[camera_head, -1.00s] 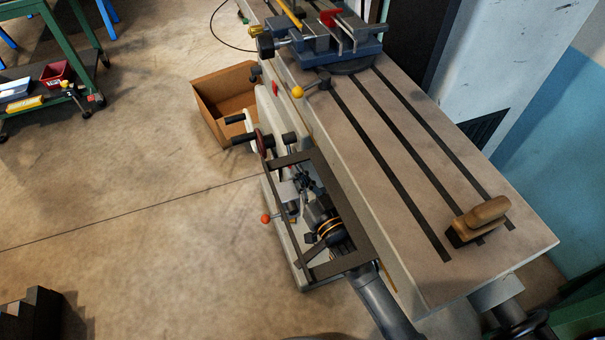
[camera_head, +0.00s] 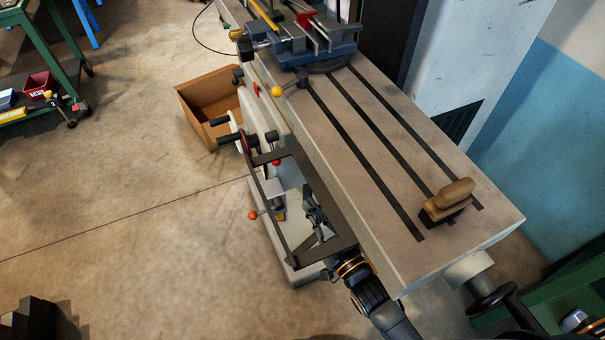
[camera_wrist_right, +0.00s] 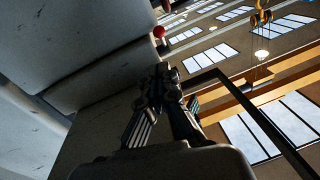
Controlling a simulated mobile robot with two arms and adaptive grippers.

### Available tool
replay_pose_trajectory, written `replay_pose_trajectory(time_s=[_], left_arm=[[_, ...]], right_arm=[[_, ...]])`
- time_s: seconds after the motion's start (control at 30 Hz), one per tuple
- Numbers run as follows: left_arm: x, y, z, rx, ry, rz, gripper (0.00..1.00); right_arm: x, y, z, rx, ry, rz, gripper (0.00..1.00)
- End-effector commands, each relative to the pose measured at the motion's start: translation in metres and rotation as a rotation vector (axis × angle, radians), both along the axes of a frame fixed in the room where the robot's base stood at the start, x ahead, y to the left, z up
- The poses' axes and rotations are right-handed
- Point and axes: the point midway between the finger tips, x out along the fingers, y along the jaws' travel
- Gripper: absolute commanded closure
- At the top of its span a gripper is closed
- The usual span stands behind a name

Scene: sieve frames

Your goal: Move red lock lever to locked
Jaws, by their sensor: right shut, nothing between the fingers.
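A lever with a small red ball (camera_head: 276,162) shows at the side of the grey machine, inside the dark rectangular frame (camera_head: 248,180). The red ball also shows in the right wrist view (camera_wrist_right: 158,32), above and beyond the fingers. Which position the lever is in, I cannot tell. My right gripper (camera_head: 312,207) is inside the frame's outline in the head view, below and right of the red ball and apart from it. It is shut and empty; its fingers (camera_wrist_right: 163,77) show in the wrist view. My left gripper is not in view.
An orange-ball lever (camera_head: 252,215) stands left of the frame, and a yellow-ball lever (camera_head: 278,91) near the slotted table (camera_head: 400,150). A wooden-handled brush (camera_head: 449,200) lies on that table. A cardboard box (camera_head: 190,112) is on the floor behind.

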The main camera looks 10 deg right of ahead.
Motion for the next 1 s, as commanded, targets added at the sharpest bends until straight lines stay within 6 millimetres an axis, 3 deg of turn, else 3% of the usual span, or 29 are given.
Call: replay_pose_trajectory(time_s=[0.2,0.3,0.37,0.47,0.57,0.67,0.8,0.9,1.0], left_arm=[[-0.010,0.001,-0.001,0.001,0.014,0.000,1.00],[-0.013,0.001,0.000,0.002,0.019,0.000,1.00],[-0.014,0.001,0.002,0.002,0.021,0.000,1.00],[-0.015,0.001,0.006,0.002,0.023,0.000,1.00],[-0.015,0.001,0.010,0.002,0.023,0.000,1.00],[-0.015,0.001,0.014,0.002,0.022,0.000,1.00],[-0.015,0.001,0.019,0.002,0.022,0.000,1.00],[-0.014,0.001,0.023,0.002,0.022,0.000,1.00],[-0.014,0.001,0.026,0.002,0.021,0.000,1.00]], right_arm=[[-0.002,-0.001,-0.001,-0.001,0.002,-0.001,1.00],[-0.002,-0.005,-0.017,-0.019,0.038,-0.010,1.00],[-0.004,-0.010,-0.040,-0.046,0.088,-0.021,1.00],[-0.013,-0.024,-0.097,-0.111,0.219,-0.048,1.00],[-0.035,-0.045,-0.168,-0.194,0.386,-0.078,1.00],[-0.069,-0.067,-0.233,-0.273,0.558,-0.102,1.00],[-0.135,-0.100,-0.312,-0.378,0.800,-0.123,1.00],[-0.193,-0.122,-0.356,-0.444,0.975,-0.129,1.00],[-0.254,-0.141,-0.388,-0.501,1.137,-0.126,1.00]])
